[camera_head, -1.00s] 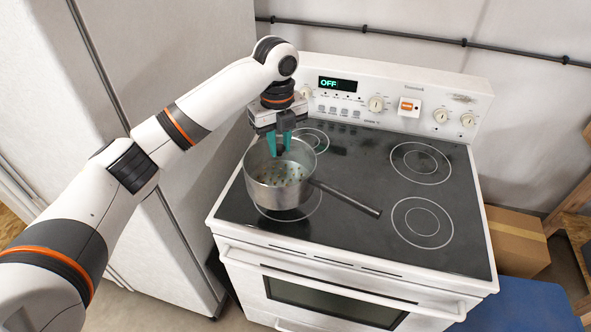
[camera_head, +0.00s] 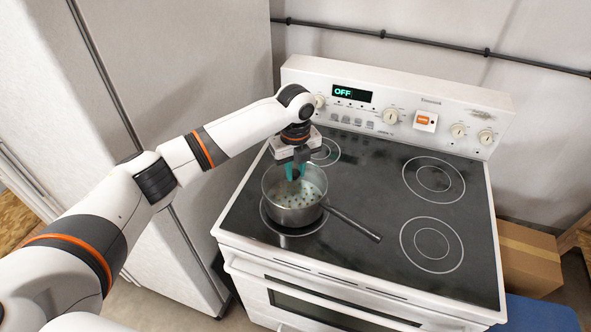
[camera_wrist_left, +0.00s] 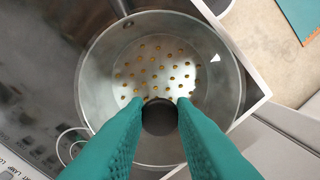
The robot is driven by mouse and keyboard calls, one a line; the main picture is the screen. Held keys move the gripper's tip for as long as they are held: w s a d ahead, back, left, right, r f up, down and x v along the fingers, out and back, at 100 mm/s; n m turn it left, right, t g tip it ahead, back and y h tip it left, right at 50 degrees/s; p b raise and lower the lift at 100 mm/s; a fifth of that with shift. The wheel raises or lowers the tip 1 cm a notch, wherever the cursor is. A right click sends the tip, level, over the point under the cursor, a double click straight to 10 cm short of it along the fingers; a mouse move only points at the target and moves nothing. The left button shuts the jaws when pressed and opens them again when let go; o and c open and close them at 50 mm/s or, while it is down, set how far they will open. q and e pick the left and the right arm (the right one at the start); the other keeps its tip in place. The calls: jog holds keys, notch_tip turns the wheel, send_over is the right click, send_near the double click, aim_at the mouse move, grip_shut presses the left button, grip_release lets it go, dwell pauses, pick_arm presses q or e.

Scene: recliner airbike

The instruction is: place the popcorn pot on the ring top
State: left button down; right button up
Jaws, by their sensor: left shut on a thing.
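The popcorn pot (camera_head: 292,214) is a small steel saucepan with yellowish kernels inside and a dark handle pointing to the lower right. It is over the front left ring (camera_head: 266,222) of the black stove top; I cannot tell whether it touches the glass. My left gripper (camera_head: 297,174) points down over the pot, its teal fingers shut on a dark round knob in the middle. In the left wrist view the pot (camera_wrist_left: 90,85) fills the middle, and the fingers (camera_wrist_left: 160,115) close around the knob. My right gripper is not in view.
The stove's back panel (camera_head: 455,110) with knobs and an "OFF" display stands behind. The right rings (camera_head: 431,245) are bare. A grey cabinet (camera_head: 190,70) stands to the left. A cardboard box (camera_head: 530,260) and a blue surface (camera_head: 540,315) lie right of the stove.

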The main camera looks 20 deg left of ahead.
pick_arm(q)
jog(key=shift+f, duration=0.65)
jog(key=c, duration=1.2)
grip_release()
jog(key=shift+f, duration=0.15)
